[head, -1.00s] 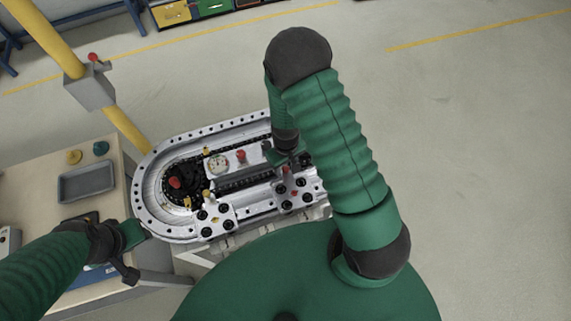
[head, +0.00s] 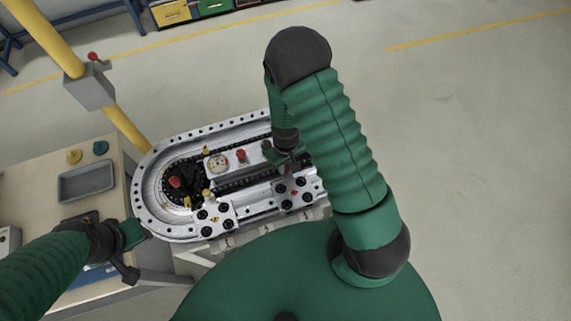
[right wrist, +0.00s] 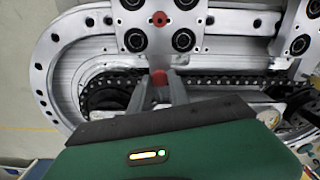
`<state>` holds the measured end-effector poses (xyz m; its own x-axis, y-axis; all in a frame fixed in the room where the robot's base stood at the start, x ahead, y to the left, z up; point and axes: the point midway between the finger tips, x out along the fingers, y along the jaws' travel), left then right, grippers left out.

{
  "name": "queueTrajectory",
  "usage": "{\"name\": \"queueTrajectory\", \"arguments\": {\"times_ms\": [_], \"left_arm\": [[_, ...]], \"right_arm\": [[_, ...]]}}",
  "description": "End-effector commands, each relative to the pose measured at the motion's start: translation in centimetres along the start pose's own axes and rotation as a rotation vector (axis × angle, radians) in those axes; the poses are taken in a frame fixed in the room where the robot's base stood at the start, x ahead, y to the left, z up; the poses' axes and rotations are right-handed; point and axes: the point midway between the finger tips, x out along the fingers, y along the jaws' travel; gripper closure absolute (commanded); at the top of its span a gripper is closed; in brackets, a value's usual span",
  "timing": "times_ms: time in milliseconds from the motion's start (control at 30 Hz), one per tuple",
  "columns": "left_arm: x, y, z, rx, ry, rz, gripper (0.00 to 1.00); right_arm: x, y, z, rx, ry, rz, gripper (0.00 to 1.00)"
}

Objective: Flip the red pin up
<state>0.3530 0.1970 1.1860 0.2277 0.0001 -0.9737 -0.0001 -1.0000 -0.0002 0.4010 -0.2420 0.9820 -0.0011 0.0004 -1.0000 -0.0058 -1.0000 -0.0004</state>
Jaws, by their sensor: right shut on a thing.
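The red pin (right wrist: 158,77) shows in the right wrist view between the fingertips of my right gripper (right wrist: 160,88), beside the carriage plate (right wrist: 210,42). The gripper is shut on it. In the head view my right gripper (head: 289,160) reaches down over the right part of the ring track (head: 146,205), and my arm hides the track's far right end. The pin's tilt is hard to tell. My left gripper (head: 128,254) is beside the track's left end, apart from the pin; its finger opening is unclear.
A red knob (head: 241,155) and a gauge (head: 218,162) sit on the track's middle plate. Another red knob (head: 175,181) is at the left curve. A grey tray (head: 86,183) lies on the left table. A yellow post (head: 126,130) stands behind.

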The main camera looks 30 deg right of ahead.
Motion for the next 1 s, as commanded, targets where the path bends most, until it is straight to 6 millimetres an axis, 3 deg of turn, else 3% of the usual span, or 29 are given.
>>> {"name": "queueTrajectory", "arguments": {"times_ms": [833,1000], "left_arm": [[0.0,0.0,0.0,0.0,0.0,0.0,0.64],[-1.1,0.0,-0.3,0.0,0.0,0.0,0.64]], "right_arm": [[-0.1,0.0,0.0,0.0,0.0,0.0,1.0],[-1.9,0.0,-0.1,-0.001,0.002,0.001,1.0]]}}
